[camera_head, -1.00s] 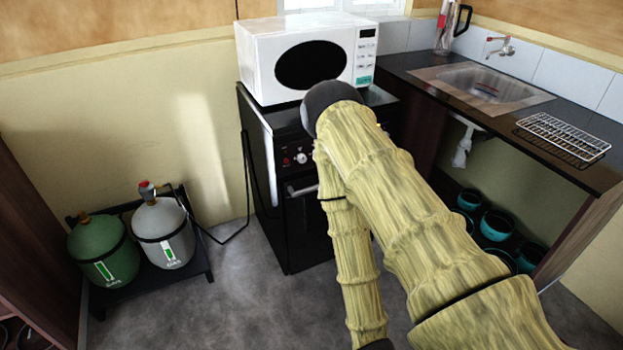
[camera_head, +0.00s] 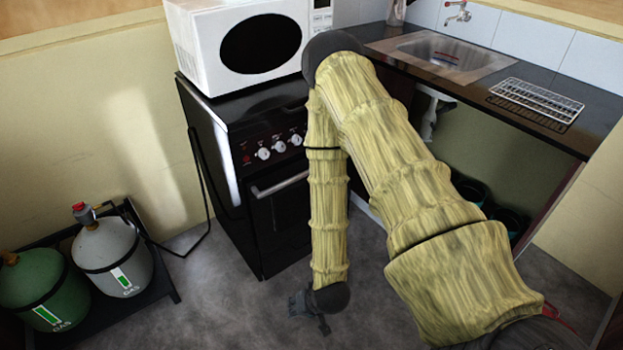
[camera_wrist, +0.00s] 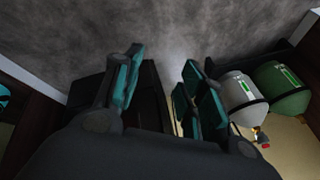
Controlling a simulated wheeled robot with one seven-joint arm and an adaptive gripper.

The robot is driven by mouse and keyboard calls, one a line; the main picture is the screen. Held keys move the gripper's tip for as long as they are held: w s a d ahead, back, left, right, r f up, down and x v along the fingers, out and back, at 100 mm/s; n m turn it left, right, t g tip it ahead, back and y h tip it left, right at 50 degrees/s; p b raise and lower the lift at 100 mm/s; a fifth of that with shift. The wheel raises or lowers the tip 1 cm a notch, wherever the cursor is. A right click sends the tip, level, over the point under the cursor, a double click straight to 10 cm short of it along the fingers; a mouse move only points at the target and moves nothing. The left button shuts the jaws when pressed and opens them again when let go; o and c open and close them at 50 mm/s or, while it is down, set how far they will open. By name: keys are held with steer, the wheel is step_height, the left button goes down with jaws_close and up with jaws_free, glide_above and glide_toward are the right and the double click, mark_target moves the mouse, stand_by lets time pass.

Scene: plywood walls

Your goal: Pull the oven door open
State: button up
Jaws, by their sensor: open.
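The black oven (camera_head: 240,180) stands against the back wall, with a row of knobs above its door. The oven door (camera_head: 282,215) looks shut, and its silver bar handle (camera_head: 280,184) runs across the top. My arm hides the right part of the door and handle. My gripper (camera_head: 313,312) hangs low in front of the oven, apart from the handle. In the wrist view its teal-padded fingers (camera_wrist: 160,88) are spread with nothing between them. A dark body, likely the oven (camera_wrist: 146,100), shows behind them.
A white microwave (camera_head: 240,45) sits on the oven. Green (camera_head: 38,285) and grey (camera_head: 112,258) gas cylinders stand on a rack at left. A counter with a sink (camera_head: 445,55) and wire rack (camera_head: 537,100) is at right. The floor before the oven is clear.

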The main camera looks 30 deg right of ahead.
steer(key=w+d+r+m+t+h+b, duration=0.1)
steer(key=w+d+m+t+b, duration=0.3)
steer(key=w, duration=0.6)
steer(key=w+d+r+m+t+b, duration=0.1)
steer(key=w+d+m+t+b, duration=0.3)
steer(key=w, duration=0.5)
steer(key=w+d+r+m+t+h+b, duration=0.25)
steer(key=w+d+r+m+b, duration=0.2)
steer(key=d, duration=0.35)
steer(key=w+d+r+m+t+h+b, duration=0.25)
steer(key=w+d+r+m+h, duration=0.2)
steer(key=d, duration=0.45)
steer(key=shift+n+g+y, duration=0.3)
steer(key=shift+y, duration=0.2)
steer(key=b+x, duration=0.2)
steer(key=x, duration=0.8)
jaws_close()
